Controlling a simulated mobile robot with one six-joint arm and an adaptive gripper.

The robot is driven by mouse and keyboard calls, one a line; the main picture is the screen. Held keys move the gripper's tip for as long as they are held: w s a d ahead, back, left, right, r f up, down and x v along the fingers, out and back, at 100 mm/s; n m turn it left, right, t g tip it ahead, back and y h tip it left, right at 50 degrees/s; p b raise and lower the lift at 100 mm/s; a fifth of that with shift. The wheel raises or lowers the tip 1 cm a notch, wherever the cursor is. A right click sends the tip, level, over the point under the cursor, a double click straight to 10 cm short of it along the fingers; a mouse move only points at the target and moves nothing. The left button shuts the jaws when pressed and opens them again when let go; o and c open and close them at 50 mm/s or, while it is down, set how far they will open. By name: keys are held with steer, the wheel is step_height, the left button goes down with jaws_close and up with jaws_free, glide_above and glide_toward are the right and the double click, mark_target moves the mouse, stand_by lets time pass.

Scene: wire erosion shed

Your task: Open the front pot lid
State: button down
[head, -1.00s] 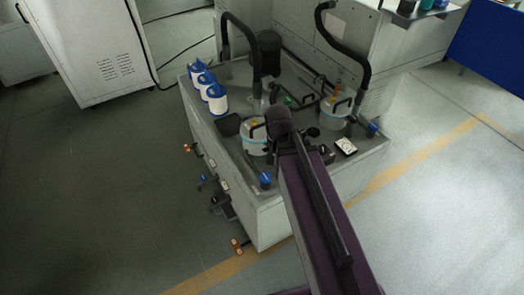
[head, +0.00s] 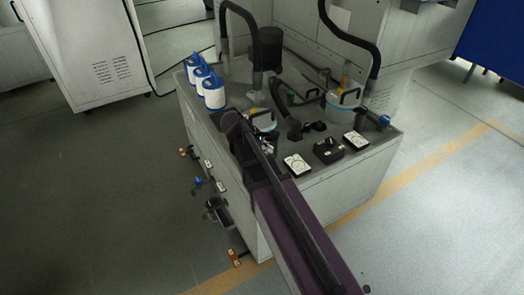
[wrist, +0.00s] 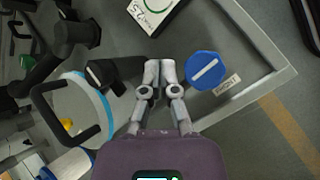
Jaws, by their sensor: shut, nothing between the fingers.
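The front pot (head: 263,122) stands on the cabinet top, partly hidden behind my arm in the head view. In the wrist view a pot (wrist: 104,108) with a pale body, a blue band and a black handle (wrist: 60,112) on its lid is at the left, apparently the front one. Its lid looks down on the pot. My gripper (wrist: 160,72) is shut and empty, to the right of the pot and apart from the handle. It points at the cabinet top between the pot and a blue knob (wrist: 205,70). A second pot (head: 341,108) stands farther back.
White-and-blue filter canisters (head: 212,92) stand along the left edge. Black hoses (head: 375,58) arch over the back. Gauges (head: 297,164) and a black box (head: 328,150) lie near the front edge.

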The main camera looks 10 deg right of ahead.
steer(key=w+a+f+n+t+h+b, duration=0.1)
steer(key=w+a+f+n+b, duration=0.1)
steer(key=w+b, duration=0.1)
steer(key=w+a+f+n+t+h+b, duration=0.1)
steer(key=w+a+f+n+h+b, duration=0.1)
steer(key=b, duration=0.4)
steer(key=w+a+f+n+h+b, duration=0.2)
steer(key=w+a+f+n+b, duration=0.1)
steer(key=w+f+n+b, duration=0.1)
steer(key=shift+f+t+b, duration=0.1)
steer(key=shift+t+b, duration=0.25)
steer(key=shift+t, duration=0.05)
steer(key=shift+w+a+n+h+b, duration=0.45)
steer(key=shift+a+n+b, duration=0.25)
steer(key=shift+n, duration=0.1)
steer(key=shift+d, duration=0.1)
steer(key=b+x, duration=0.3)
steer(key=x, duration=0.7)
steer(key=shift+w+f, duration=0.15)
steer(key=shift+f, duration=0.05)
steer(key=shift+r+p, duration=0.4)
steer(key=shift+r, duration=0.2)
steer(key=shift+r+p, duration=1.55)
